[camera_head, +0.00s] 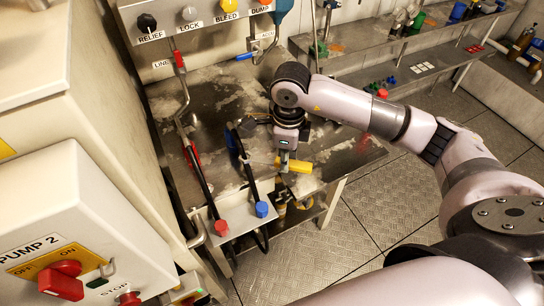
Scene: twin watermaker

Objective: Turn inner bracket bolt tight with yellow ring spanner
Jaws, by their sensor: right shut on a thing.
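My right gripper (285,150) points down over the metal bench, near its front edge. It is shut on the yellow ring spanner (299,167), whose yellow part sticks out to the right below the fingers. The spanner's ring end is too small to make out. A bracket (238,222) with a red cap (221,227) and a blue cap (262,209) is at the bench front, left of and below the gripper in the picture. I cannot make out the inner bracket bolt or whether the spanner touches it. My left gripper is not in view.
A metal bench (215,100) with whitish patches lies under the gripper. Hoses with red and blue parts run down to the bracket. A valve panel (190,22) is behind, and a PUMP 2 box (75,235) stands at left. The floor (375,225) at right is clear.

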